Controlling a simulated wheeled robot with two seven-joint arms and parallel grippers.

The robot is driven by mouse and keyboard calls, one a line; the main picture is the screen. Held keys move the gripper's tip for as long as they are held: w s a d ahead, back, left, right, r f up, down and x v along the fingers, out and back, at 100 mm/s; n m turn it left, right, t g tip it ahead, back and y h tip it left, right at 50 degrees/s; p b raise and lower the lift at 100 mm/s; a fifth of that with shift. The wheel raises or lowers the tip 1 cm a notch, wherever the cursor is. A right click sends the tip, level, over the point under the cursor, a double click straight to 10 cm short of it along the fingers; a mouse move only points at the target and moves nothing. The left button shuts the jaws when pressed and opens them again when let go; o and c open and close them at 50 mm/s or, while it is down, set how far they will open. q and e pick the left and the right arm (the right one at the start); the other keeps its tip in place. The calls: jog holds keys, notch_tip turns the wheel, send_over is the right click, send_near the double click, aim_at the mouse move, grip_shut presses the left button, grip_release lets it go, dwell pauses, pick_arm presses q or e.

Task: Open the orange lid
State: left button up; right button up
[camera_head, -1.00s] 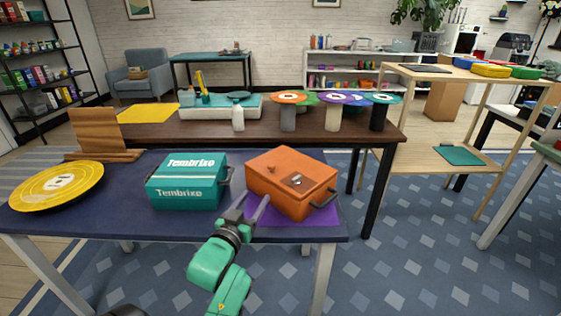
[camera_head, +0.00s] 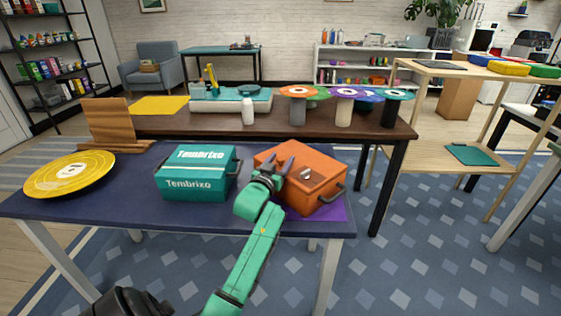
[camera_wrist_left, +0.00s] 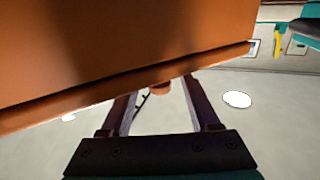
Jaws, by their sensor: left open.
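The orange box stands on the dark blue table, and its orange lid (camera_head: 318,164) lies closed on top. A metal plate shows on the lid and a dark handle on the box's right side. My left gripper (camera_head: 278,164) is open at the lid's left part, with its fingers over the orange surface. In the head view the gripper hides the knob. My right gripper is not in view.
A teal box (camera_head: 195,174) stands left of the orange box, with a gap between. A yellow disc (camera_head: 70,174) lies at the table's left, near a wooden stand (camera_head: 108,122). A purple mat (camera_head: 335,208) lies under the orange box. A brown table (camera_head: 170,124) stands behind.

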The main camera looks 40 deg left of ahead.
pick_arm(q)
grip_shut()
dwell(1.4)
